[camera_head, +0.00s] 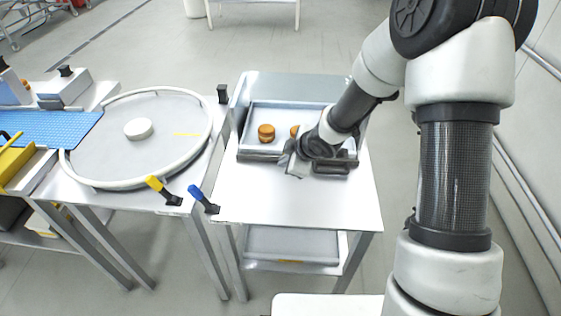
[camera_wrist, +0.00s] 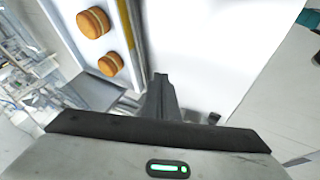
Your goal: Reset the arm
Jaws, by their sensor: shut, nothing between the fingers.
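My gripper (camera_head: 297,165) is over the front edge of the shallow metal tray (camera_head: 285,113) on the right-hand table, with my arm reaching in from the right. It is shut and empty. In the wrist view my gripper's fingers (camera_wrist: 160,92) show as a dark shape above the white table top, beside the tray edge. Two filled rounds lie in the tray: the left round (camera_head: 266,132) is in plain view, and the right round (camera_head: 294,131) is partly hidden by my arm. Both also show in the wrist view, one larger (camera_wrist: 93,22) and one smaller (camera_wrist: 110,63).
The white table top (camera_head: 300,200) in front of the tray is bare. A round turntable (camera_head: 170,108) with a white disc (camera_head: 138,129) stands on the left table. A yellow lever (camera_head: 163,189) and a blue lever (camera_head: 203,199) stick up at the tables' front edges.

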